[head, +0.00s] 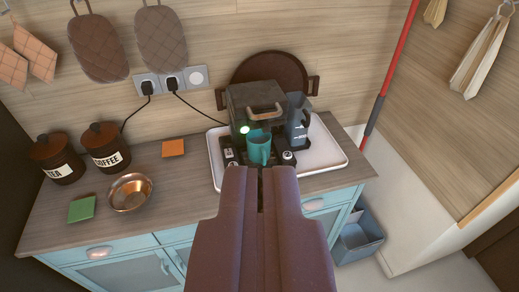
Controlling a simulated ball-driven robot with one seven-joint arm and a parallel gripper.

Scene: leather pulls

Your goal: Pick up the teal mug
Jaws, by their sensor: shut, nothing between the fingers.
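The teal mug (259,147) stands upright on the front of a dark coffee machine (257,104), in the middle of the head view. The machine sits on a white tray (328,155) on the counter. My gripper (260,172) is in the lower middle of the view, its fingers pointing toward the mug. It is shut and empty. Its tips show just below the mug in the picture; they do not hold it. The lowest part of the mug is close to the tips in the picture, and I cannot tell the exact gap.
A copper bowl (130,192), TEA canister (58,158), COFFEE canister (107,146), green square (82,207) and orange square (173,148) are on the left counter. A dark container (297,119) stands right of the machine. A round dark pan (270,68) leans behind it. Cords run to wall sockets.

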